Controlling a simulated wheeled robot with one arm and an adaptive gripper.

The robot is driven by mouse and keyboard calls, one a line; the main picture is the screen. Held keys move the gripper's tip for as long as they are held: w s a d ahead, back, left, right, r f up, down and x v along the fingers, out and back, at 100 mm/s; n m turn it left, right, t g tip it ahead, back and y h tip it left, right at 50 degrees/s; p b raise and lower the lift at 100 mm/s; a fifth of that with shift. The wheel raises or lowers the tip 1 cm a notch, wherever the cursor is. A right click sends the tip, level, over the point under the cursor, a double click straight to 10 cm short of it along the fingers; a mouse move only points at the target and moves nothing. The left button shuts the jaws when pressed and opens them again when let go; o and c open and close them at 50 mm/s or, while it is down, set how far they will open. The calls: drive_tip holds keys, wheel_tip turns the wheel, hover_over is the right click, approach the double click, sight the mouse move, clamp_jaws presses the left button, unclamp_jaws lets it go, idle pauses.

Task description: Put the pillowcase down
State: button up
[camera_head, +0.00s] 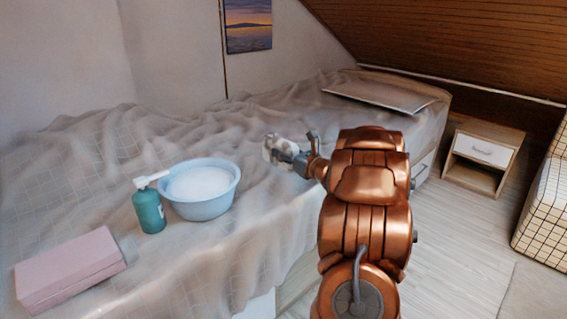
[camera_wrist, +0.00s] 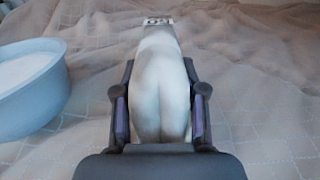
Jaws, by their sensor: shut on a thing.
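My gripper (camera_head: 287,153) is out over the middle of the bed, to the right of the basin. It is shut on a white, soft-looking bundle, which I take to be the pillowcase (camera_head: 271,146). In the wrist view the pillowcase (camera_wrist: 161,85) fills the space between both fingers and has a rounded, creased near end. Its far end shows a small dark pattern. The rumpled beige bed cover (camera_head: 105,145) lies below it. I cannot tell whether the pillowcase touches the cover.
A light blue basin (camera_head: 203,207) with white contents and a green pump bottle (camera_head: 149,210) stand left of my gripper. A pink folded block (camera_head: 69,269) lies front left. A flat pale pillow (camera_head: 380,95) lies at the far end. A nightstand (camera_head: 483,156) stands right of the bed.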

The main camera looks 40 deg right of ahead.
drive_tip(key=shift+w+d, duration=0.2)
drive_tip(key=shift+w, duration=0.05)
drive_tip(key=shift+w+d+f, duration=0.1)
drive_tip(key=shift+d+f, duration=0.05)
drive_tip(key=shift+f, duration=0.15)
drive_tip(key=shift+f+b, duration=0.75)
drive_tip(key=shift+f, duration=0.7)
drive_tip(key=shift+f+b, duration=0.2)
drive_tip(key=shift+b, duration=0.15)
drive_tip(key=o, duration=0.8)
drive_tip(key=shift+r+p, duration=0.2)
drive_tip(key=shift+p, duration=0.15)
drive_tip(key=shift+s, duration=0.25)
drive_tip(key=s+p, duration=0.1)
drive_tip(key=s, duration=0.4)
drive_tip(key=s+p, duration=0.1)
drive_tip(key=s, duration=0.5)
drive_tip(key=shift+s+a, duration=0.2)
drive_tip(key=shift+s, duration=0.1)
